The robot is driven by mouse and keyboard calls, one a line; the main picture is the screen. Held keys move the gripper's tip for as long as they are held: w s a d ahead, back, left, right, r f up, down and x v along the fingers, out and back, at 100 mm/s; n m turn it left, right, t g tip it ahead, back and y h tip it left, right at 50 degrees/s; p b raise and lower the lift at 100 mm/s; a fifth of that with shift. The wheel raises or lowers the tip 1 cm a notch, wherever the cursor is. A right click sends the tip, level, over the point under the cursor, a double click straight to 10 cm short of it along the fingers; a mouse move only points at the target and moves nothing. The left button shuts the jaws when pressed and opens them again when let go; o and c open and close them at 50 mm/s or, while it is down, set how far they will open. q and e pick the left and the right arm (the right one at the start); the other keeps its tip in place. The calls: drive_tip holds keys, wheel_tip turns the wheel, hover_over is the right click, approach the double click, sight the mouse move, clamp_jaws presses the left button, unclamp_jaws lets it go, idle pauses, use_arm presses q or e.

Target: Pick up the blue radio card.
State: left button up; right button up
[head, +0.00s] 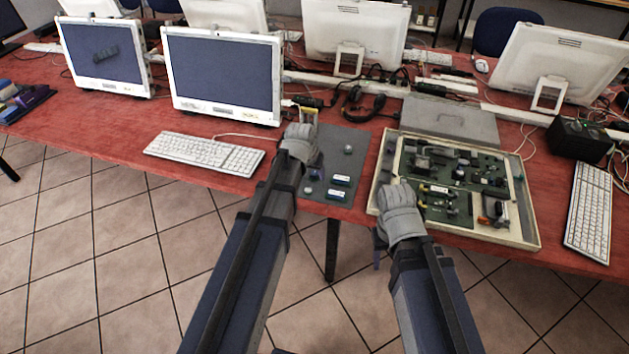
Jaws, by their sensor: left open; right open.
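Two small cards with white and blue faces lie near the front right of the dark grey mat (345,143): an upper card (341,180) and a lower card (335,194). They are too small for me to tell which is the blue radio card. My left gripper (303,113) is open above the mat's back left part, well behind the two cards. My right gripper (404,184) is open over the left front part of a cream-framed tray (376,188), to the right of the cards. My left forearm hides the mat's left edge.
The tray holds several dark green circuit boards and small parts. A grey case (450,118) lies behind it. A white keyboard (205,153) lies left of my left arm, another keyboard (589,212) at the far right. Monitors, a headset (362,101) and loose cables crowd the red table's back.

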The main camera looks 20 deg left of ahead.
use_arm(q)
drive_tip(key=shift+b+x, duration=0.35)
drive_tip(key=shift+x, duration=0.55)
drive_tip(key=shift+r, duration=0.1)
drive_tip(key=shift+s, duration=0.1)
clamp_jaws()
